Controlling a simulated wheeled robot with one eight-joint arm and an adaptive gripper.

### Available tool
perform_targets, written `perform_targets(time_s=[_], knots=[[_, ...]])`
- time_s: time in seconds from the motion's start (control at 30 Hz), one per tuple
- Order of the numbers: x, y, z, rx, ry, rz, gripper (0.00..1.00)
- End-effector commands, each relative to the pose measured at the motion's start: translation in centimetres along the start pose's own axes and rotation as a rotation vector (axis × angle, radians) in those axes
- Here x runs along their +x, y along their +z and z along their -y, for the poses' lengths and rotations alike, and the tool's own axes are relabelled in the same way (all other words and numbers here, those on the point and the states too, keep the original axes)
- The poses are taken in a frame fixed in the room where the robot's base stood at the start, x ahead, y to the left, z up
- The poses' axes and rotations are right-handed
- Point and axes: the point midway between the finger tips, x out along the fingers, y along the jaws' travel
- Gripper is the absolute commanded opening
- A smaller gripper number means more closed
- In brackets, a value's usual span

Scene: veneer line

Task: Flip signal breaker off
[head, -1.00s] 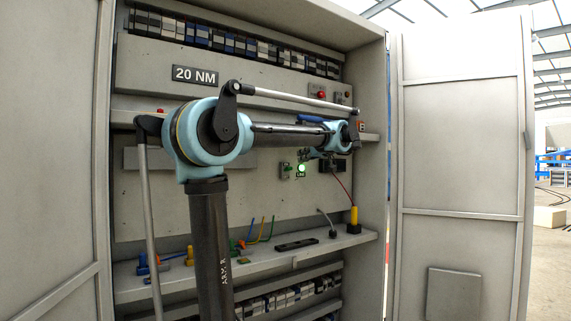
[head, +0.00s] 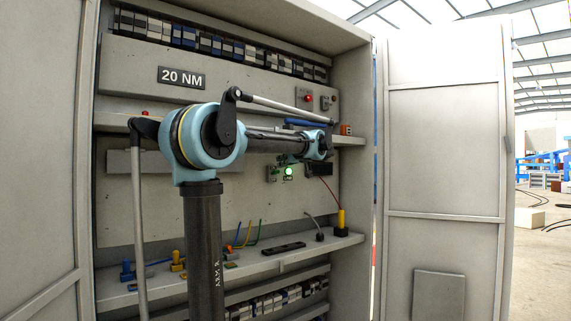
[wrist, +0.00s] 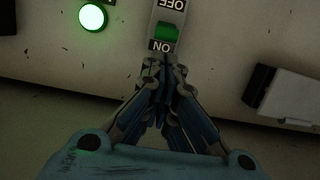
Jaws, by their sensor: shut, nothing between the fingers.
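The signal breaker (wrist: 166,12) is a small grey plate on the panel with a green toggle (wrist: 166,32). Its OFF and ON labels appear upside down in the wrist view, and the toggle sits next to the ON label (wrist: 161,45). In the head view the breaker (head: 272,174) is beside a lit green lamp (head: 288,172). My gripper (wrist: 163,66) is shut and empty, its fingertips just at the ON end of the breaker in the picture. Whether they touch it I cannot tell. In the head view my gripper is mostly hidden by my arm.
A dark socket-like block (head: 319,169) with a red cable is right of the lamp. A shelf (head: 265,262) below holds a yellow plug (head: 341,220), dark fittings and coloured wires. Open cabinet doors (head: 447,145) stand on both sides.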

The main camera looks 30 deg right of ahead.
Motion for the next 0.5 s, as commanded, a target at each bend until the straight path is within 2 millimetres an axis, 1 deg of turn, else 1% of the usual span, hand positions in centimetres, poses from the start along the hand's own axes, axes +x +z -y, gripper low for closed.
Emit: perform_targets(time_s=[0.03, 0.2, 0.33, 0.5], knots=[[0.8, 0.0, 0.1, -0.001, -0.004, 0.0, 0.0], [2.6, 0.0, 0.1, -0.001, -0.003, 0.0, 0.0], [3.3, 0.0, 0.0, -0.001, 0.0, 0.0, 0.0], [3.4, 0.0, 0.0, 0.0, 0.0, 0.0, 0.0]])
